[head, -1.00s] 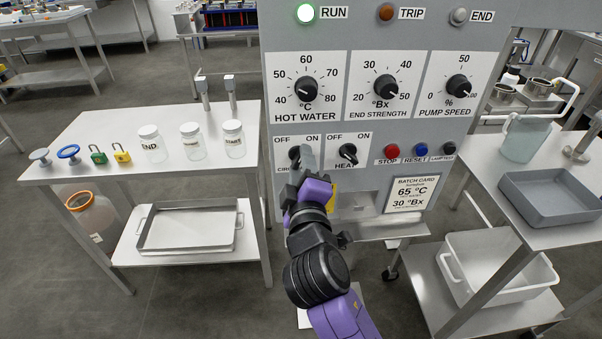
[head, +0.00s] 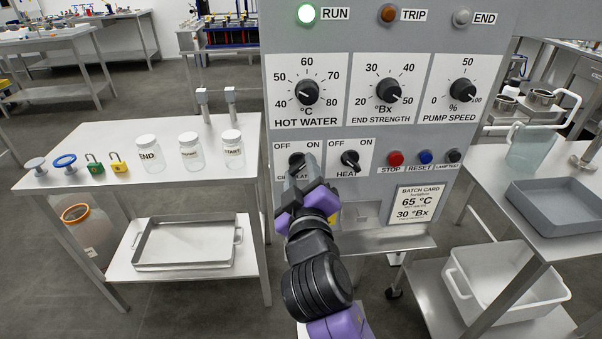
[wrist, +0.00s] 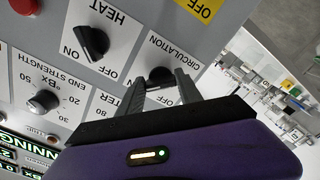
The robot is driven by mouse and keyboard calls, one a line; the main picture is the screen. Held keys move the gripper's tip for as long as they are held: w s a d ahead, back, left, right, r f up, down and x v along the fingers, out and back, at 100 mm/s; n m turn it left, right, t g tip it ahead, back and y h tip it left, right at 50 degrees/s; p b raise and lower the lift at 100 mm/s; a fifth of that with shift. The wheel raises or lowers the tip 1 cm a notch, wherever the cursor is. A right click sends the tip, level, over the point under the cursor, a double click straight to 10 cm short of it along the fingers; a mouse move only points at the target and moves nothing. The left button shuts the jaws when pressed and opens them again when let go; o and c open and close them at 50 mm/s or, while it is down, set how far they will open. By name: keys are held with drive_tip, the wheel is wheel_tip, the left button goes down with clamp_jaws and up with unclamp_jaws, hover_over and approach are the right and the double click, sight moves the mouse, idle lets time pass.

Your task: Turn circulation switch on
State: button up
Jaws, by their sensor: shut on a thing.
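The circulation switch is a black knob (head: 296,160) on a white plate marked OFF and ON, at the lower left of the grey panel. My gripper (head: 302,172) reaches up to it from below and partly covers the plate and its label. In the wrist view the knob (wrist: 160,75) sits between the two grey fingertips (wrist: 164,84), and my gripper is shut on it. The fingers hide part of the knob, so I cannot tell exactly which way it points.
The heat switch (head: 350,160) is close on the right, with red stop (head: 395,158) and blue reset (head: 425,157) buttons beyond. Three dials sit above, and the RUN lamp (head: 306,13) glows green. Steel tables (head: 110,172) flank the panel.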

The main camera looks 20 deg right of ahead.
drive_tip(key=shift+d+f, duration=0.1)
drive_tip(key=shift+f, duration=0.05)
drive_tip(key=o, duration=1.4)
drive_tip(key=b+v, duration=0.1)
drive_tip(key=v, duration=0.7)
drive_tip(key=shift+w, duration=0.1)
